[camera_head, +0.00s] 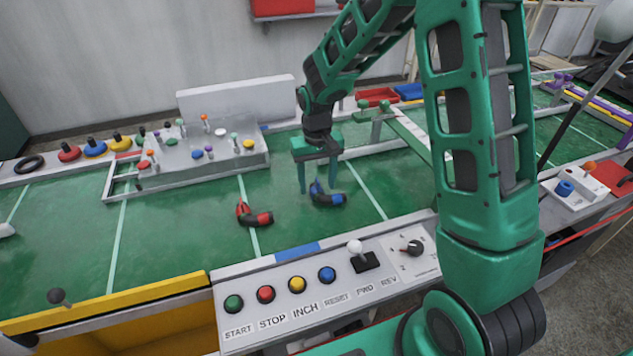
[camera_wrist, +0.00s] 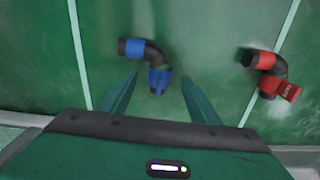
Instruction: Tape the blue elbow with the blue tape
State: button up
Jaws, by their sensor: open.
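The blue elbow (camera_head: 328,198) is a black bent pipe piece with blue bands at its ends, lying on the green table top. It also shows in the wrist view (camera_wrist: 158,81), ahead of my fingers. My gripper (camera_head: 318,187) points down at the elbow, open and empty. In the wrist view its fingertips (camera_wrist: 160,80) lie on either side of the elbow's nearer blue end; I cannot tell whether they touch it. A blue round piece (camera_head: 565,188) sits on a white box at the right; I cannot tell whether it is the blue tape.
A red-banded elbow (camera_head: 254,215) lies on the table left of the blue one. A grey stand with coloured knobs (camera_head: 205,150) is behind it. A button panel (camera_head: 297,285) runs along the front edge. A red tray (camera_head: 377,96) is at the back.

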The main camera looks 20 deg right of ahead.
notch_tip(320, 180, up, 11)
jog(key=s+d+r+m, duration=0.1)
jog(key=s+d+r, duration=0.2)
jog(key=s+d, duration=0.35)
jog(key=s+d+r+m, duration=0.2)
jog(key=s+d+r, duration=0.1)
jog(key=s+d, duration=0.35)
jog(key=s+d+m, duration=0.1)
jog(key=s+d, duration=0.1)
jog(key=s, duration=0.8)
jog(key=s+d+m, duration=0.1)
jog(key=s+d, duration=0.1)
jog(key=s, duration=0.8)
jog(key=shift+d+f+m, duration=0.25)
jog(key=shift+f+m, duration=0.05)
jog(key=shift+m, duration=0.1)
jog(key=shift+w+f, duration=0.25)
jog(key=shift+w, duration=0.3)
